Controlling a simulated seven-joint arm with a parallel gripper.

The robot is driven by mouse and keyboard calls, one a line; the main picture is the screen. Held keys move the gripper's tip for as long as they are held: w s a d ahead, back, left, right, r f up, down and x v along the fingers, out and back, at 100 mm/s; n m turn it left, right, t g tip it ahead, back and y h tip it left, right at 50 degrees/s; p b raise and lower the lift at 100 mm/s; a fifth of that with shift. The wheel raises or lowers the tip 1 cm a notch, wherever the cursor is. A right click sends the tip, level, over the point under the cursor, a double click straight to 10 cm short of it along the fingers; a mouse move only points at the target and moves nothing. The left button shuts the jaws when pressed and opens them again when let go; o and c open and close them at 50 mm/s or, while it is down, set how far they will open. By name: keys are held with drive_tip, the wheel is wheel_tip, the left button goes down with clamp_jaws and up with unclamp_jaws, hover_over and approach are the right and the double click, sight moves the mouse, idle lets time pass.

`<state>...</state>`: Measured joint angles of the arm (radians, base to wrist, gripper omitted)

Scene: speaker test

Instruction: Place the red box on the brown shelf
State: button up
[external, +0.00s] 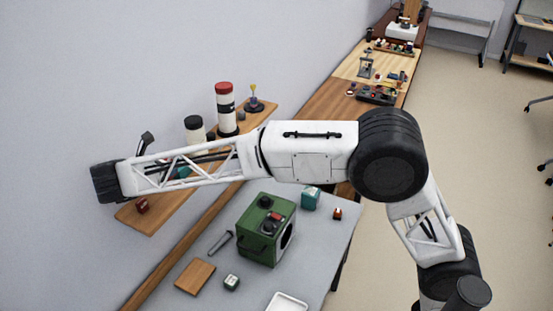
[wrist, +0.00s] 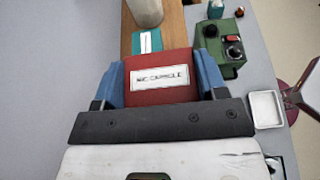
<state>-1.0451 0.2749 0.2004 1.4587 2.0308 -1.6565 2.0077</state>
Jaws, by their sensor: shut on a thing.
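The red box (wrist: 158,82), with a white label, sits between the blue fingers of my gripper (wrist: 160,85) in the wrist view; the fingers are shut on its sides. In the external view a small red block (external: 142,205) shows over the near end of the brown shelf (external: 168,213), below my forearm; it appears to be the same box. My gripper's fingers cannot be made out there. The shelf (wrist: 174,32) stretches away beyond the box in the wrist view. I cannot tell whether the box touches the shelf.
A teal labelled box (wrist: 148,42) and a white cylinder (wrist: 146,10) stand on the shelf beyond the red box. A red-topped cylinder (external: 226,112) stands farther along. A green device (external: 266,230) and a white tray (external: 288,302) are on the grey table below. The wall borders the shelf.

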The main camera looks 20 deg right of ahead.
drive_tip(key=shift+f, duration=1.95)
drive_tip(key=shift+f, duration=2.05)
drive_tip(key=shift+f, duration=0.1)
drive_tip(key=o, duration=0.9)
drive_tip(key=shift+o, duration=0.2)
